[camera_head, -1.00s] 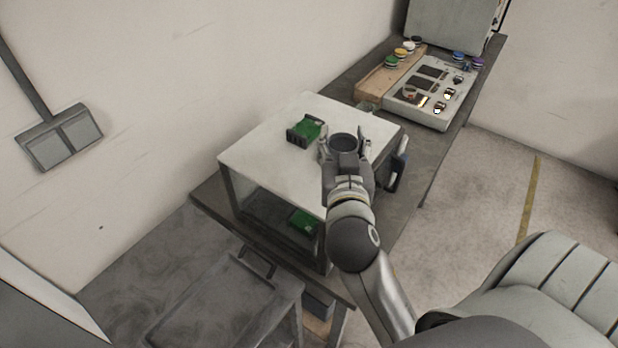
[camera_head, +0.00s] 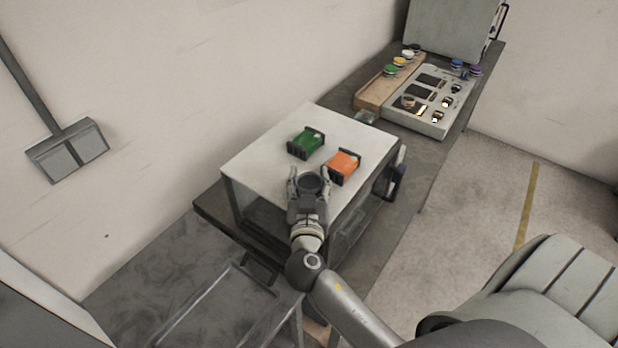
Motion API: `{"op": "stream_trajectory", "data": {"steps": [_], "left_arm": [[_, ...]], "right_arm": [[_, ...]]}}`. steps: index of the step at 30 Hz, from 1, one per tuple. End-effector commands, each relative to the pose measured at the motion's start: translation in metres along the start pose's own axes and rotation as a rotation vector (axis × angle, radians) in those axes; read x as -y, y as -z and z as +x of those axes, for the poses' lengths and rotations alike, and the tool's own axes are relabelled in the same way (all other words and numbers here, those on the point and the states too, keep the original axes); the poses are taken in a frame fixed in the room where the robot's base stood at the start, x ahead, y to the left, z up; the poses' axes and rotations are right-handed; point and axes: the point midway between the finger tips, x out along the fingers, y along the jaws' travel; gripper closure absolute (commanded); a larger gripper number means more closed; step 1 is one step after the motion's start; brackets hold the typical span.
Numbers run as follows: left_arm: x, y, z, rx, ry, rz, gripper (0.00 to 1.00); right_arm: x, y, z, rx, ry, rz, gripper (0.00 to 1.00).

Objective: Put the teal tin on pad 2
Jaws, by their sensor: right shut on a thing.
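My right gripper (camera_head: 308,184) is above the front part of a white-topped box (camera_head: 262,148). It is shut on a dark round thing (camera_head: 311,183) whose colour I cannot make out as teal. No tin in view is clearly teal. A grey panel (camera_head: 395,117) at the back right carries several dark rectangular patches (camera_head: 432,80); I cannot read any pad number on it. My left gripper is not in view.
A green block (camera_head: 306,142) and an orange block (camera_head: 343,165) sit on the box top near my right gripper. Several small coloured tins, including a green one (camera_head: 390,70) and a purple one (camera_head: 475,71), stand around the panel. A large grey case (camera_head: 452,32) stands behind.

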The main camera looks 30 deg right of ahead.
Motion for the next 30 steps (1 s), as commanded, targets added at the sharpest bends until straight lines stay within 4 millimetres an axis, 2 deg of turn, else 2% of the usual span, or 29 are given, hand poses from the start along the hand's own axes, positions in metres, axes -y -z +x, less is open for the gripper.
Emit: {"op": "stream_trajectory", "data": {"steps": [10, 11, 16, 29, 30], "left_arm": [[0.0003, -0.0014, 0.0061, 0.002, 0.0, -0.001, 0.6], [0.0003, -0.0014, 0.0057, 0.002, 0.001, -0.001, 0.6], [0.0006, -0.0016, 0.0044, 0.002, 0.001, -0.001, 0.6], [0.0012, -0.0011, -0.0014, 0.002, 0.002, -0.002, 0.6], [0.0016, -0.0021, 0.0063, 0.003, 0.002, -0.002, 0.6]], "right_arm": [[0.0001, -0.0042, 0.0001, 0.0, 0.0, 0.001, 0.75], [0.0001, -0.004, 0.0, 0.0, 0.0, 0.001, 0.48], [0.0, -0.0028, 0.0, 0.0, 0.0, 0.0, 0.28], [0.0001, 0.0017, -0.0011, 0.0, 0.001, -0.001, 0.28], [0.0007, -0.0042, -0.0076, 0.003, 0.002, 0.001, 0.28]]}}
